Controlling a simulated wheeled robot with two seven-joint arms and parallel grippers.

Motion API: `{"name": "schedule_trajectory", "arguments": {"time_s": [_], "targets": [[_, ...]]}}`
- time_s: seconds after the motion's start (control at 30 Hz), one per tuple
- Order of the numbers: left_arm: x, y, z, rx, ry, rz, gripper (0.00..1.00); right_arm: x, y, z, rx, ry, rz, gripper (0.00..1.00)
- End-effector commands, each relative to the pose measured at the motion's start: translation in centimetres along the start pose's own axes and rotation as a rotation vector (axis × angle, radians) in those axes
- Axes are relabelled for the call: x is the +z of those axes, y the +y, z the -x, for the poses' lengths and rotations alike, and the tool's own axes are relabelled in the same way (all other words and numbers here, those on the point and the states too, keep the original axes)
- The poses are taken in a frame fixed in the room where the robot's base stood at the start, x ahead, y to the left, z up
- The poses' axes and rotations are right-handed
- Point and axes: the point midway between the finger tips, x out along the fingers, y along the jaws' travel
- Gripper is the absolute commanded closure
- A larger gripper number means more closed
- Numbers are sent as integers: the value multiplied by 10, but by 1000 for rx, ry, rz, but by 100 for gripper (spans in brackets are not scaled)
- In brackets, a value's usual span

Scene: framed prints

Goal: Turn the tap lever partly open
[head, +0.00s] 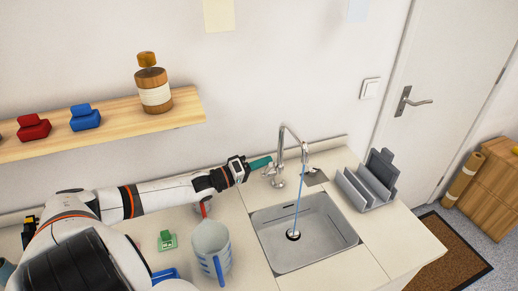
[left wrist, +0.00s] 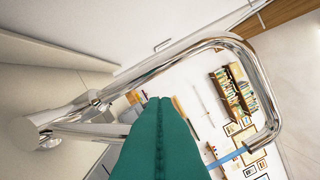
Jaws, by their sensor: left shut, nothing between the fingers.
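The chrome tap (head: 281,150) stands behind the sink, with its spout arching over the basin. A thin blue stream of water (head: 299,192) runs from the spout down to the drain. The tap's curved spout (left wrist: 245,62) fills much of the left wrist view, with the stream (left wrist: 228,158) at its outlet. My left gripper (head: 268,161) is shut and empty, its teal fingertips just left of the tap, near its lever side. The fingers (left wrist: 158,104) also show shut in the left wrist view. I cannot clearly make out the lever or whether the fingers touch it. My right gripper is not in view.
The grey sink (head: 268,258) is set in the pale counter. A grey rack (head: 366,186) stands right of it. A jug with a blue handle (head: 209,246) and a green block (head: 167,240) sit left of it. A wooden shelf (head: 110,132) hangs above my arm.

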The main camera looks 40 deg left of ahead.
Motion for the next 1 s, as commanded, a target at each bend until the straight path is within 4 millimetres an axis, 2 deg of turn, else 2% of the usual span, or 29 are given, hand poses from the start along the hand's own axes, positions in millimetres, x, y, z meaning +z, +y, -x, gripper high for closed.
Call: {"name": "schedule_trajectory", "arguments": {"time_s": [0.03,0.47,0.57,0.8,1.0], "targets": [[-2,-3,0,0,0,2,100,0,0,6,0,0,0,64],[-4,-3,1,0,1,2,100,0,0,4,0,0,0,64],[1,-11,0,1,2,1,100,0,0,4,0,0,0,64],[22,-52,-3,0,4,1,100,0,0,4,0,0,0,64],[37,-78,-5,2,2,2,100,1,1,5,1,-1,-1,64]]}}
